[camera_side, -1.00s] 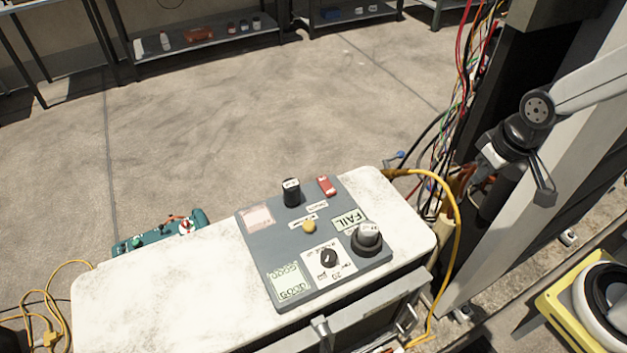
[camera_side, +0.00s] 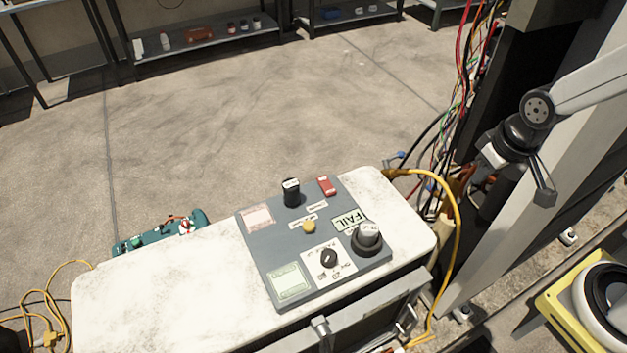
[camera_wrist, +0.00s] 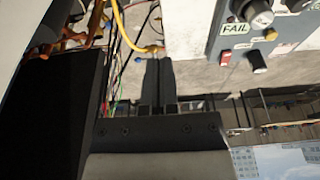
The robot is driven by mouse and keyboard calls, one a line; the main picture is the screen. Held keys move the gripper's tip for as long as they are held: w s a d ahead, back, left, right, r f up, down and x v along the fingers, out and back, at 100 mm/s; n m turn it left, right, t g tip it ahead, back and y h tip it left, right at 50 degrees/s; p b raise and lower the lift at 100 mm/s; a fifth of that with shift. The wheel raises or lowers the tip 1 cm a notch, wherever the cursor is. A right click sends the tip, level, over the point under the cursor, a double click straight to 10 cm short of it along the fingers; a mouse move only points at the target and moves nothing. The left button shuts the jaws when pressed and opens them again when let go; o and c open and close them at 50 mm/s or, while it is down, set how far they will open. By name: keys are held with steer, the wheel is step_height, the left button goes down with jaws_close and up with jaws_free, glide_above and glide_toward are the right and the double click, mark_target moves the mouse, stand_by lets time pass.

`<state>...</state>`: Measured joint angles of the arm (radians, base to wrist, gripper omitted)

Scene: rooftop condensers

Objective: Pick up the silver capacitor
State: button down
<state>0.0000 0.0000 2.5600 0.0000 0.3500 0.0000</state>
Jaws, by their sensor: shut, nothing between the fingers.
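The silver capacitor (camera_side: 370,232) is a short cylinder standing upright in a round black socket at the right side of a grey test panel (camera_side: 262,250). In the wrist view the silver capacitor (camera_wrist: 259,13) shows at the top right, partly cut by the edge. My gripper (camera_side: 545,196) is at the right of the side view, well apart from the panel and capacitor. In the wrist view my gripper (camera_wrist: 158,64) has its two dark fingers together with nothing between them.
The panel lies on a white worktop (camera_side: 150,285); it bears a black cylinder (camera_side: 291,192), a red part (camera_side: 326,186), a yellow button (camera_side: 309,227), a dial (camera_side: 328,258) and a FAIL label (camera_side: 349,221). A yellow cable (camera_side: 457,235) and a wired cabinet stand between my arm and the worktop.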

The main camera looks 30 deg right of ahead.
jaws_free()
stand_by(0.3)
steer(key=n+g, duration=0.3)
steer(key=n, duration=1.6)
glide_above(370, 228)
step_height(370, 228, down, 6)
steer(key=shift+f, duration=0.25)
steer(key=shift+f, duration=0.1)
steer(key=shift+f, duration=1.2)
